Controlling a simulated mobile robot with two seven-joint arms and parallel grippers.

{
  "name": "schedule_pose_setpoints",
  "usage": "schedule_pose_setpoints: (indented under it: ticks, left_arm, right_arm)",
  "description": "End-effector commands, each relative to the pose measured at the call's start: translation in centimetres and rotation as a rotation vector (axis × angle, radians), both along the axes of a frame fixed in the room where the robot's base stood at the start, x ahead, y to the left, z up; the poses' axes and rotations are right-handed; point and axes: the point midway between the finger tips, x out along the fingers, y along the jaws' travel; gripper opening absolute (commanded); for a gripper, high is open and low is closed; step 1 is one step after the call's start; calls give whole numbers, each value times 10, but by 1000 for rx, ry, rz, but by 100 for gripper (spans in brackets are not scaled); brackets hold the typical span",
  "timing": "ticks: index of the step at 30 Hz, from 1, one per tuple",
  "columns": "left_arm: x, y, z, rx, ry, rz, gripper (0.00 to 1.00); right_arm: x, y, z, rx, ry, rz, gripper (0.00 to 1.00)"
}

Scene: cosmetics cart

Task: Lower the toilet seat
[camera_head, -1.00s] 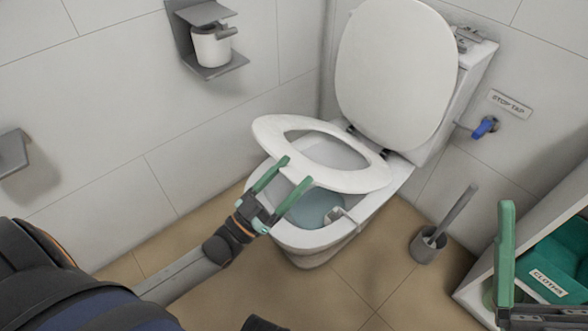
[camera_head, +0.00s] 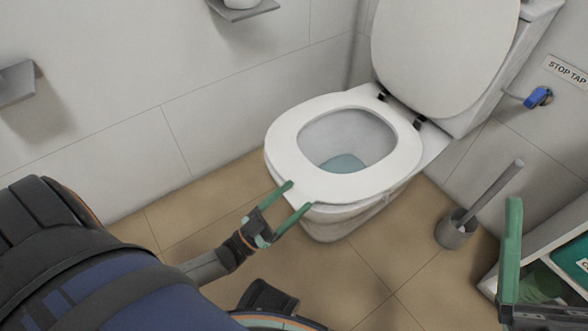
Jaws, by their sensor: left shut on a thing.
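The white toilet seat (camera_head: 286,143) lies flat, or very nearly flat, over the bowl (camera_head: 333,222). I cannot tell whether it fully touches the rim. The lid (camera_head: 445,52) stands upright behind it against the cistern. My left gripper (camera_head: 299,196) is at the seat's front left edge, with its green fingers on either side of the edge, shut on it. My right gripper (camera_head: 511,215) is only partly in view at the lower right. One green finger of it shows upright, apart from the toilet, and its opening is unclear.
A toilet brush (camera_head: 497,191) stands in its grey holder (camera_head: 455,231) right of the bowl. A cart (camera_head: 560,235) with green contents is at the right edge. The blue stop tap (camera_head: 538,97) is on the wall. The tan floor (camera_head: 345,285) before the toilet is clear.

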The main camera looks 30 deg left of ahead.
Motion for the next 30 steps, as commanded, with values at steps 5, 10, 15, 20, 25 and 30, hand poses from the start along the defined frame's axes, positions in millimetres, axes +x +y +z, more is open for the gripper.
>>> schedule_pose_setpoints:
  ticks: [5,10,15,20,25,30]
  left_arm:
    - [1,-2,-25,-1,13,-2,0]
    - [1,-2,-36,0,13,-2,0]
    - [1,-3,-41,-1,13,-5,0]
    - [0,-4,-43,1,15,-7,0]
    - [-1,-4,-44,2,17,-9,0]
    - [-1,-4,-44,0,18,-9,88]
  right_arm:
    - [0,1,-7,2,-1,-5,90]
    - [1,0,-9,4,0,-7,90]
    - [1,1,-10,3,0,-8,90]
    - [1,1,-10,3,0,-8,90]
    - [1,1,-11,3,0,-7,90]
    - [0,1,-11,-1,1,-6,90]
